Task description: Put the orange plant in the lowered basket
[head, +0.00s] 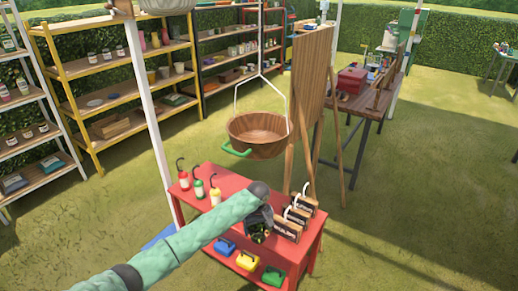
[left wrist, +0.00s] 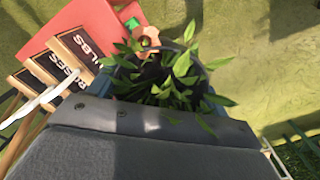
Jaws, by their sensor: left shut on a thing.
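The orange plant (left wrist: 147,37) has one small orange bloom and long green leaves in a dark pot. My left gripper (head: 260,215) is shut on it, and the grey gripper body covers the lower part of the left wrist view. In the head view the plant's leaves (head: 257,232) show just below the gripper, over the red table. My right gripper is in neither view.
The red table (head: 228,187) holds several bottles (head: 199,189) on the left and dark sign boxes (head: 290,223) on the right. Colored items (head: 247,260) sit on its lower shelf. A wooden easel (head: 310,95) stands right of the basket. A white post (head: 150,110) rises at left.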

